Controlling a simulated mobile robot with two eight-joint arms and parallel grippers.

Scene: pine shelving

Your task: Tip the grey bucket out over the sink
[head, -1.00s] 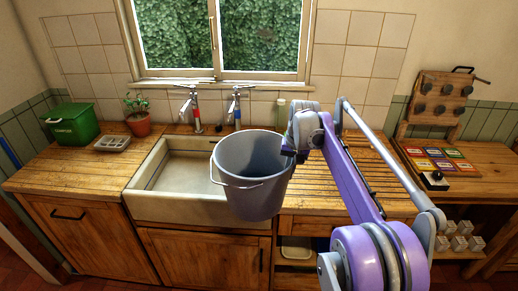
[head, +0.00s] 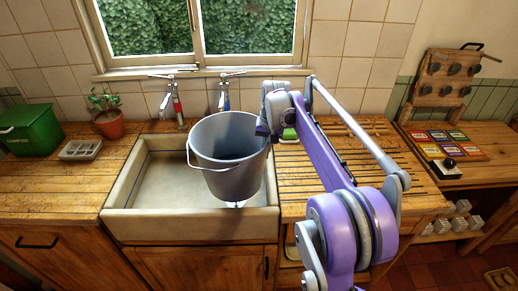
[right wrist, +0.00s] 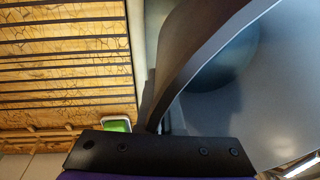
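The grey bucket (head: 225,165) hangs upright, or nearly so, over the right part of the pale sink (head: 150,222) in the head view. Its wire handle hangs down on its left side. My right gripper (head: 272,128) is at the bucket's right rim and appears shut on it. In the right wrist view the bucket's grey wall (right wrist: 235,75) fills the right side, close against the dark gripper. The bucket's contents cannot be made out. My left gripper is not in view.
A red-marked tap (head: 175,103) and a blue-marked tap (head: 224,97) stand behind the sink. A potted plant (head: 110,122), soap dish (head: 82,150) and green compost bin (head: 30,130) are on the left counter. The slatted drainboard (head: 345,165) lies to the right.

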